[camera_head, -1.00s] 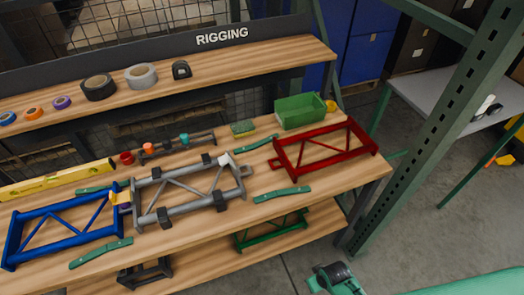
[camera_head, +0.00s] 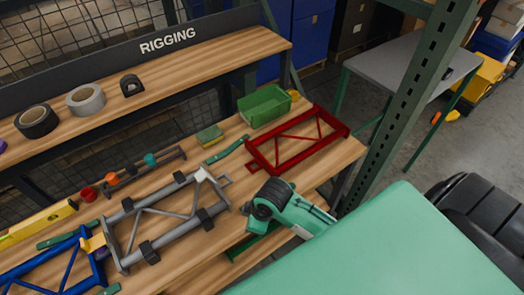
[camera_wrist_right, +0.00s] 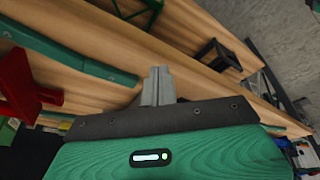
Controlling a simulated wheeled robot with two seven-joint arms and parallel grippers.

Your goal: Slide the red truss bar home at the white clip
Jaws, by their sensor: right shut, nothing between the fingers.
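The red truss bar (camera_head: 297,141) lies flat on the right part of the bench. The white clip (camera_head: 203,175) sits on the near-red corner of the grey truss (camera_head: 165,217). A gap of bare wood shows between the red bar's left end and the grey truss's end tab. My right gripper (camera_head: 247,209) is over the bench's front part, just right of the grey truss and in front of the red bar. In the right wrist view its grey fingers (camera_wrist_right: 158,85) are shut and empty, with part of the red bar (camera_wrist_right: 22,88) at the left. My left gripper is not in view.
A green bin (camera_head: 264,106) stands behind the red bar, with a green strap (camera_head: 227,150) beside the bar's left end. A green rack post (camera_head: 408,105) rises right of the bench.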

